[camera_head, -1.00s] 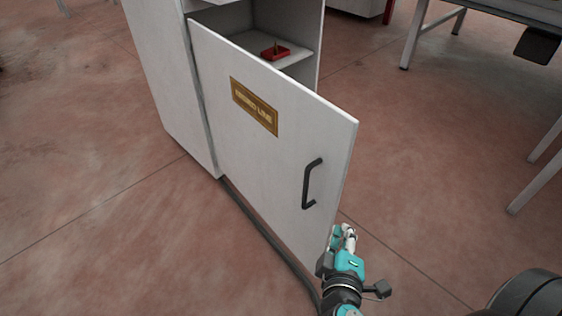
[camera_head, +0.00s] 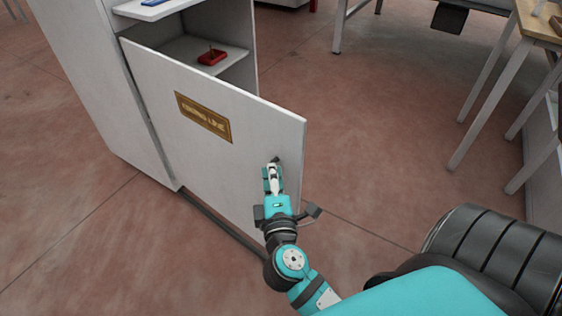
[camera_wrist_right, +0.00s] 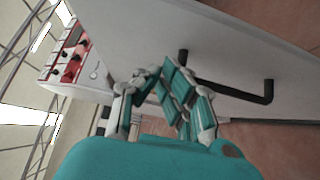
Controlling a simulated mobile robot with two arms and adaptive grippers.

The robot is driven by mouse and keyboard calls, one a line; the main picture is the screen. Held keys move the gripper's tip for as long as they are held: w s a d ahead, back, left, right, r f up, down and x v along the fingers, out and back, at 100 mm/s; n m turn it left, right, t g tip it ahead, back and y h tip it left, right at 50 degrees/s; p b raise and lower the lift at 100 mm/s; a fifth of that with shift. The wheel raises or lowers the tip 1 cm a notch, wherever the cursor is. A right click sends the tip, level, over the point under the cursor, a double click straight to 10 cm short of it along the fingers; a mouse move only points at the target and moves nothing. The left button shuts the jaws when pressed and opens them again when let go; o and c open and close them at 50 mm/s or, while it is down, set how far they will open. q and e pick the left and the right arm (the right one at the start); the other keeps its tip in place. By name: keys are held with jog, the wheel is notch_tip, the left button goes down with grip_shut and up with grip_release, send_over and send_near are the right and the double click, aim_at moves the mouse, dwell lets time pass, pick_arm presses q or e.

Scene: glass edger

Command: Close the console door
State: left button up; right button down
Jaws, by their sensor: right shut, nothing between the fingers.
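The console door (camera_head: 170,130) is a white panel with a gold label plate (camera_head: 204,117). It stands open, swung out from the white cabinet (camera_head: 85,80). My right gripper (camera_head: 272,168) is shut and empty in front of the door's outer face, near its free edge. It hides most of the door handle in the head view. In the right wrist view the dark bar handle (camera_wrist_right: 228,90) shows on the door, just right of the right gripper's fingers (camera_wrist_right: 160,82). I cannot tell whether the fingers touch the door. My left gripper is not in view.
A red tray (camera_head: 212,57) sits on the cabinet shelf, with a blue item (camera_head: 155,3) above it. A dark cable or strip (camera_head: 222,225) runs along the floor below the door. A table (camera_head: 540,25) stands at the right. The floor behind the door is clear.

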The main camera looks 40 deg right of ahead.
aim_at(280, 152)
jog(key=shift+w+d, duration=0.15)
jog(key=shift+d, duration=0.65)
jog(key=shift+w+d, duration=0.15)
jog(key=shift+d, duration=0.6)
jog(key=shift+d, duration=0.1)
